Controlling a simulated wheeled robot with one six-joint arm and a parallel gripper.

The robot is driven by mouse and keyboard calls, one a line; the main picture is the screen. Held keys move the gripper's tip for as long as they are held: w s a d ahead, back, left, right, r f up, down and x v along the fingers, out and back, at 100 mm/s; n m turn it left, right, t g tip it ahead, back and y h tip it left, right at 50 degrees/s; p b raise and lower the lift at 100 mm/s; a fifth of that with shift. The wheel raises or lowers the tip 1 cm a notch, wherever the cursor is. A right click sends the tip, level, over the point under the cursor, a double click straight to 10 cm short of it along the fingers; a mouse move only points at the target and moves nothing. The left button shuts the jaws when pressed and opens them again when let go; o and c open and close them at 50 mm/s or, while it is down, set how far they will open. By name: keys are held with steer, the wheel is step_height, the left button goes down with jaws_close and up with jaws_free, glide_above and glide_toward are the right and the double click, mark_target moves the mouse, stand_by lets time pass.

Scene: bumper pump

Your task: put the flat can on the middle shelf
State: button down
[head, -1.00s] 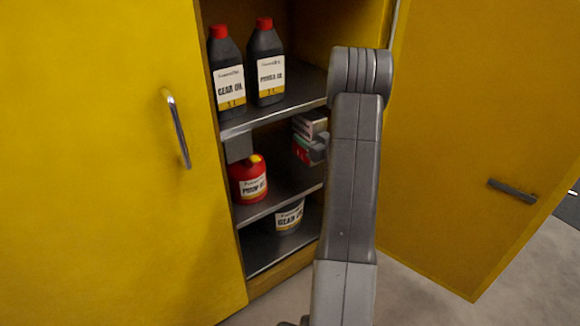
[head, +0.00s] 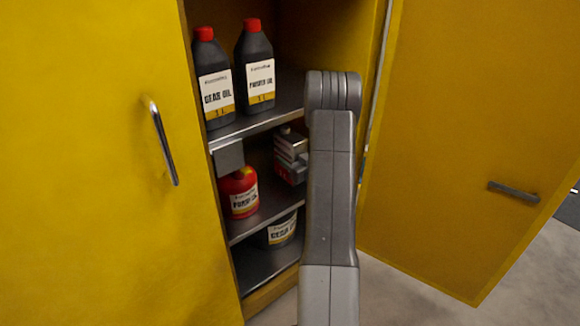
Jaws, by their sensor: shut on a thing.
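The flat can (head: 283,176) shows as a small red and pale shape in the opening above the middle shelf (head: 268,207). My gripper (head: 289,158) is shut on it, with grey fingers across its side. The right part of the can and most of the gripper are hidden behind my arm. The can is to the right of a red pump oil can (head: 239,194) on that shelf. I cannot tell whether the flat can touches the shelf.
Two dark oil bottles (head: 214,88) (head: 257,75) stand on the top shelf (head: 285,100). A gear oil tub (head: 281,230) is on the bottom shelf. The left yellow door (head: 90,160) is closed and the right door (head: 460,150) stands open.

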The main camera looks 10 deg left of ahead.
steer(key=shift+f+b, duration=0.3)
steer(key=shift+f, duration=0.8)
steer(key=shift+f, duration=0.15)
steer(key=c, duration=1)
jaws_free()
steer(key=shift+f, duration=0.15)
steer(key=o, duration=0.5)
steer(key=shift+r, duration=0.3)
steer(key=p+v, duration=0.2)
steer(key=v, duration=1)
steer(key=shift+s+f+p, duration=0.1)
steer(key=shift+p, duration=0.2)
